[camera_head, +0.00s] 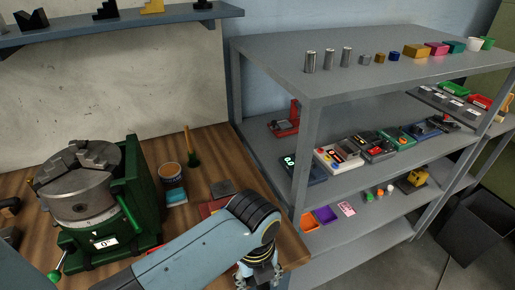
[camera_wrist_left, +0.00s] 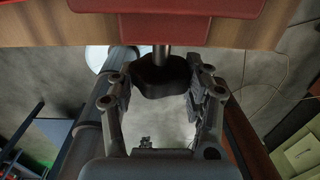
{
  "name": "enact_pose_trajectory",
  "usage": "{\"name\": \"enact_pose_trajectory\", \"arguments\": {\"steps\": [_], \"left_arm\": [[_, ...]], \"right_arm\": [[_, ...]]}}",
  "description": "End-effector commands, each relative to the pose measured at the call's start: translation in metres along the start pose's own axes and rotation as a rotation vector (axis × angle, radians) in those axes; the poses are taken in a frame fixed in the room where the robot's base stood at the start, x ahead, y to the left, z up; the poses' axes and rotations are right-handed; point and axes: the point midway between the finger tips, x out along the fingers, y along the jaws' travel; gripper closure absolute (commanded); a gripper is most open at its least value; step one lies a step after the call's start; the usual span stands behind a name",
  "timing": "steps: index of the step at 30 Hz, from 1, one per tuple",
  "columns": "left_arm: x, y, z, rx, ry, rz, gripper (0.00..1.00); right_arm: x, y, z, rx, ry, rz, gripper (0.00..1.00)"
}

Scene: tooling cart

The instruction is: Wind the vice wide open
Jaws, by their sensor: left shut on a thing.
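The red vice (camera_wrist_left: 215,30) sits at the edge of the wooden bench. In the head view only a small part of the red vice (camera_head: 208,208) shows, and my left arm hides the rest. A metal shaft comes out from the vice to a dark lobed knob (camera_wrist_left: 160,78). My left gripper (camera_wrist_left: 165,88) has a finger on each side of this knob and is shut on it. In the head view my left gripper (camera_head: 259,277) is low beyond the bench edge, and the knob cannot be made out there. The opening of the vice's jaws is hidden.
A green rotary table with a grey chuck (camera_head: 78,190) stands on the bench at left. A round tin (camera_head: 170,172) and a dark plate (camera_head: 222,188) lie near the vice. A grey shelf unit (camera_head: 305,170) with many small items stands close on the right.

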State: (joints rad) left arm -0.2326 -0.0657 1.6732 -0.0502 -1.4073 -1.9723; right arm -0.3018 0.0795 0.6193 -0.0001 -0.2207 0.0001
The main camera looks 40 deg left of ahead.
Motion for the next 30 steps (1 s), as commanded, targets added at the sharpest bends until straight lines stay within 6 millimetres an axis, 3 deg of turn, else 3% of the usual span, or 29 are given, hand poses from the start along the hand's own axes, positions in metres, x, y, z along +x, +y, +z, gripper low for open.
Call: {"name": "enact_pose_trajectory", "arguments": {"steps": [14,30], "left_arm": [[0.001,0.004,0.000,0.000,-0.001,-0.285,0.83],[0.003,0.004,0.000,0.000,-0.002,-0.575,0.83]], "right_arm": [[0.002,0.000,-0.002,0.000,0.004,0.000,0.60],[0.028,-0.002,0.001,0.000,0.003,0.000,0.60]]}}
